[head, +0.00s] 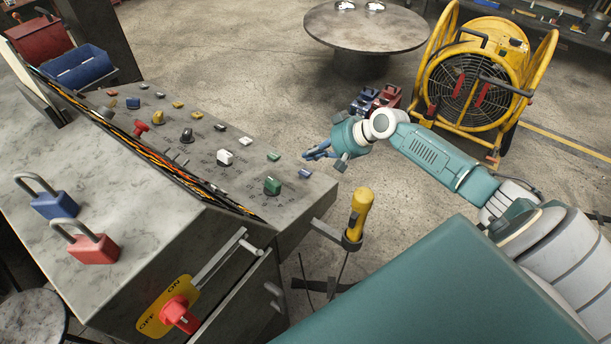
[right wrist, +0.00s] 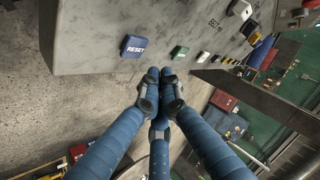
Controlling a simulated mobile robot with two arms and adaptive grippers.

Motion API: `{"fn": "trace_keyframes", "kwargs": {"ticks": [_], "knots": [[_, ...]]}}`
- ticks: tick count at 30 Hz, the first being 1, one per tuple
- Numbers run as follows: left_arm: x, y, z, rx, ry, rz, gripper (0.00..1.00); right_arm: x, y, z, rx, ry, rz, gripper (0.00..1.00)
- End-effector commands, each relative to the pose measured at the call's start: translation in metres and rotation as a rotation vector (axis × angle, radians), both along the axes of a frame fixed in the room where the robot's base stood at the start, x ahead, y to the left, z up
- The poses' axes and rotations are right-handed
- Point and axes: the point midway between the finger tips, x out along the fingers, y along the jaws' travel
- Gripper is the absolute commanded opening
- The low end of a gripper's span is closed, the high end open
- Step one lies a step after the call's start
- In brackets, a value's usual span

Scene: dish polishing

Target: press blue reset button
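The blue reset button (head: 304,173) is a small blue block near the right end of the grey control panel (head: 232,196). In the right wrist view the button (right wrist: 134,47) shows the word RESET and sits near the panel's edge, up and left of my fingertips. My right gripper (head: 312,153) is just beyond the panel's right end, close to the button but apart from it in the picture. In the right wrist view its blue fingers (right wrist: 159,76) are drawn together with nothing between them. My left gripper is not in view.
A green button (head: 272,186) and a white knob (head: 224,157) are near the blue button. Blue (head: 54,205) and red (head: 93,248) padlocks stand at left. A yellow fan (head: 468,85) stands behind my right arm.

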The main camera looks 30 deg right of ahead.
Motion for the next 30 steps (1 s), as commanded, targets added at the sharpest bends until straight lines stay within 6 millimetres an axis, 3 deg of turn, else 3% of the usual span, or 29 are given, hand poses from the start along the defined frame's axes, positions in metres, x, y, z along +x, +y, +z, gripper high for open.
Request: {"fn": "trace_keyframes", "kwargs": {"ticks": [6, 30], "knots": [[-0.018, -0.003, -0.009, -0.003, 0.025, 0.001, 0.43, -0.003, 0.007, -0.021, 0.002, 0.001, 0.000, 0.00], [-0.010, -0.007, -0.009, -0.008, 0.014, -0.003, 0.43, -0.003, 0.007, -0.022, 0.001, 0.000, 0.000, 0.00]]}}
